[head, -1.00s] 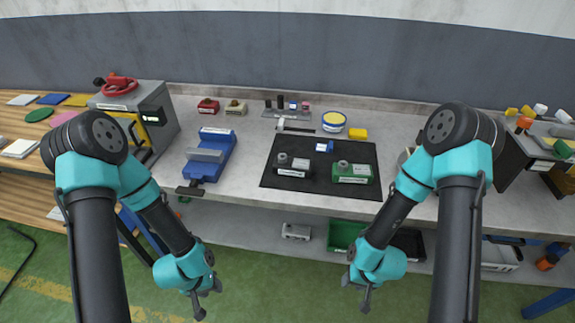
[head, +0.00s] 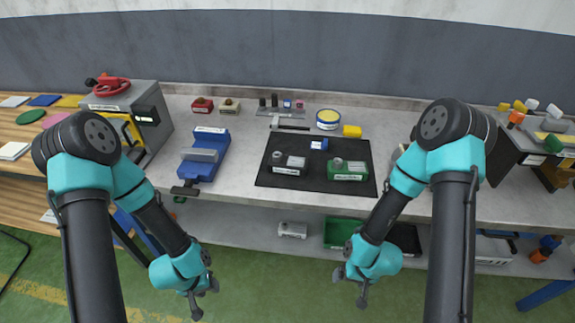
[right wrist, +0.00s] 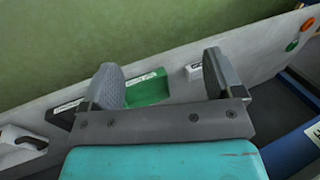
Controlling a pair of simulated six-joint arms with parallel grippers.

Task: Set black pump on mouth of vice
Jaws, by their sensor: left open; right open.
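The black pump (head: 290,162), a small dark block with grey fittings and a white label on its front, sits on the black mat (head: 320,187) on the bench. The blue vice (head: 205,157) with grey jaws stands to the left of the mat, its handle toward the front edge. My left gripper (head: 200,297) is open and empty, low in front of the bench, below the vice. My right gripper (head: 352,287) is open and empty, low in front of the bench; its two spread fingers show in the right wrist view (right wrist: 165,85). Both are well apart from the pump.
A green pump (head: 348,171) and a small blue part (head: 319,144) share the mat. A grey machine (head: 135,108) stands left. A lower shelf holds a green bin (head: 340,234).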

